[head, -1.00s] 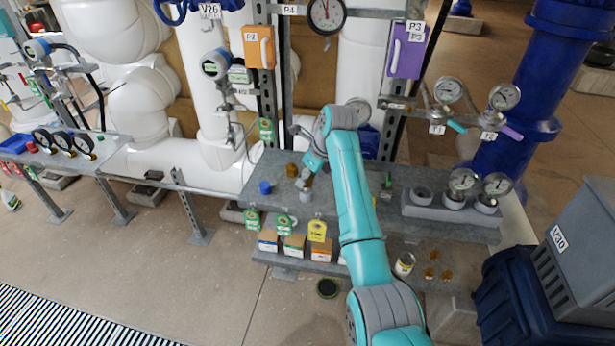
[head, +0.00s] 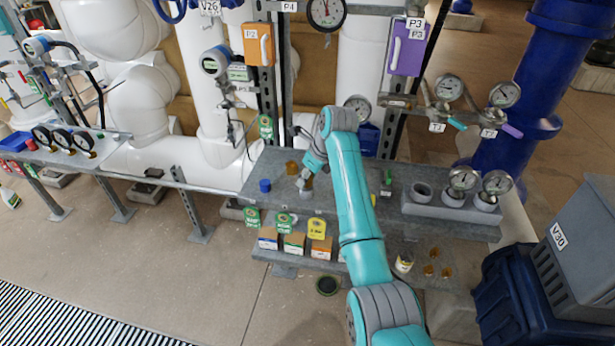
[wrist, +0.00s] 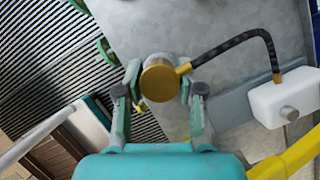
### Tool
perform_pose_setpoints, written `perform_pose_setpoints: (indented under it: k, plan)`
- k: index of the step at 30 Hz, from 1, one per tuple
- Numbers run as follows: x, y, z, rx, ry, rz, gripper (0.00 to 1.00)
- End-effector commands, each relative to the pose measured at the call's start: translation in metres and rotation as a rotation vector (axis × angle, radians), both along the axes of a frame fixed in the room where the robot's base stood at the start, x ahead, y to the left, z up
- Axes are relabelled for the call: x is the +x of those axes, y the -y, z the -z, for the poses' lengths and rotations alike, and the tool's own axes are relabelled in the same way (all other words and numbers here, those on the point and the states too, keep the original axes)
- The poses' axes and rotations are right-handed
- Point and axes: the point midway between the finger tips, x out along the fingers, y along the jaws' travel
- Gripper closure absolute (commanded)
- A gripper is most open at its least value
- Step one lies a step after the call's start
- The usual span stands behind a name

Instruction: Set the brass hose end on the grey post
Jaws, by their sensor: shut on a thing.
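The brass hose end (wrist: 159,82) is a round, gold-coloured piece with a black hose (wrist: 235,44) leaving its side. My gripper (wrist: 157,88) is shut on it, one finger on each side; in the head view my gripper (head: 306,182) is low over the shelf. The grey post (head: 306,194) is a short, pale cylinder right under my gripper there. In the wrist view a grey rounded top shows just behind the brass end, in line with it and mostly hidden by it. I cannot tell whether the two touch.
A blue cap (head: 265,186) and an amber cylinder (head: 291,168) stand close left of my gripper on the grey shelf (head: 345,208). A grey block with gauges (head: 452,206) is at the right. A white box (wrist: 284,97) holds the hose's other end.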

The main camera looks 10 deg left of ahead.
Motion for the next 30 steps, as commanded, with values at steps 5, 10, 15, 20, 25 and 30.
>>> perform_pose_setpoints:
  k: [5,10,15,20,25,30]
  plan:
    - [0.0,0.0,0.001,0.0,0.0,0.0,0.88]
    - [0.0,-0.0001,0.0048,0.0,0.0,0.0,0.88]
    - [0.0001,0.0,0.0085,0.0,0.0,0.0,0.88]
    - [0.0001,-0.0001,0.0089,0.001,0.0,0.0,0.88]
    - [0.0001,0.0,0.0088,0.0,0.0,0.0,0.88]
    - [0.0001,-0.0001,0.0087,0.0,0.0,0.0,0.48]
